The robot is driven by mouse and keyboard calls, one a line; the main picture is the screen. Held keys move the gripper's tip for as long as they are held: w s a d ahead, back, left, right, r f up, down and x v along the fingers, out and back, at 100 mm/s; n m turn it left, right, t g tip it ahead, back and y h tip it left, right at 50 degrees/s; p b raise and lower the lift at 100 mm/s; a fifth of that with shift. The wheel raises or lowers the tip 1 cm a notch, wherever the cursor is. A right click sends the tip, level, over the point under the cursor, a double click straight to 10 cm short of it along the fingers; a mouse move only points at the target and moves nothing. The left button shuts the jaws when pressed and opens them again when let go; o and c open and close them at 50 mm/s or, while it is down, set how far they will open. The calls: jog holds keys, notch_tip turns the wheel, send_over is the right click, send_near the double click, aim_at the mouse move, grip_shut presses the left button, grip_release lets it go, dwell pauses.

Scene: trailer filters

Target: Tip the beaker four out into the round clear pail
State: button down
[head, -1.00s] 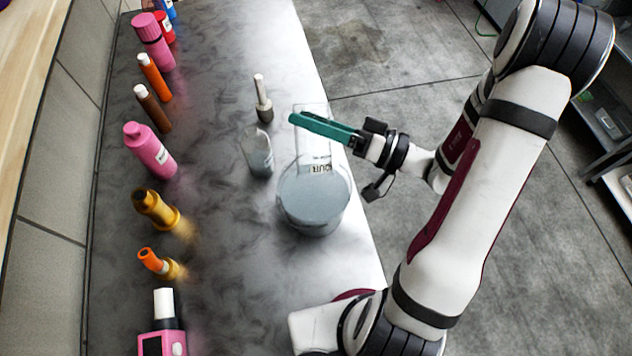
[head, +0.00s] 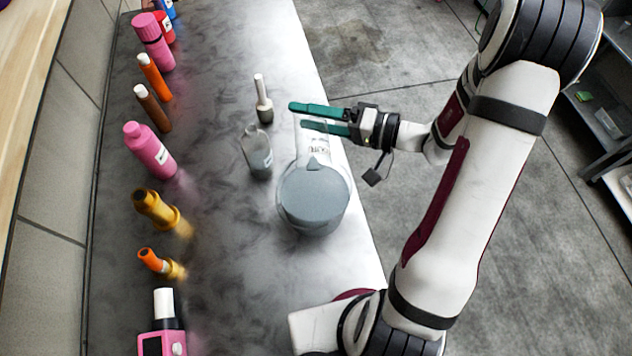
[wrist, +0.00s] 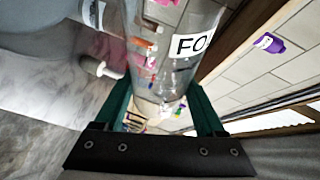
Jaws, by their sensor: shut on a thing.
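Beaker four (head: 312,142) is a clear vessel with a white label, held between the teal fingers of my gripper (head: 298,116). It is tilted, with its lower end at the far rim of the round clear pail (head: 283,208). A small grey patch shows at the beaker's lower end, above the pail's grey contents; I cannot tell whether it is flowing. In the wrist view the beaker (wrist: 165,60) fills the space between the fingers (wrist: 158,95), with "FO" readable on its label. The beaker looks mostly clear there.
A second clear beaker (head: 256,150) with grey contents stands left of the pail. A small white-necked flask (head: 263,100) stands behind it. A pink bottle (head: 150,150) and several other bottles line the left edge. The counter (head: 235,260) is clear in front.

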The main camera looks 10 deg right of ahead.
jog(key=m+g, duration=0.2)
jog(key=m, duration=0.1)
jog(key=w+f+m+g, duration=0.1)
jog(key=m+g, duration=0.1)
jog(key=f+m+g+h, duration=0.1)
jog(key=m+g, duration=0.1)
jog(key=m, duration=0.1)
jog(key=shift+w+d+f+m+g, duration=0.1)
jog(key=shift+w+d+m+g, duration=0.1)
jog(key=shift+w+m+g, duration=0.1)
jog(key=f+m+g, duration=0.1)
jog(key=f, duration=0.2)
jog(key=w+f+m, duration=0.1)
jog(key=f, duration=0.3)
jog(key=f+m+g, duration=0.1)
jog(key=f, duration=0.3)
jog(key=shift+w+d+g+y+b, duration=0.1)
jog(key=shift+w+g+y+b, duration=0.1)
jog(key=shift+g+y+b, duration=0.15)
jog(key=shift+w+f+m+g, duration=0.15)
jog(key=shift+f+m+g, duration=0.1)
jog(key=shift+m+g, duration=0.35)
notch_tip(320, 180, up, 5)
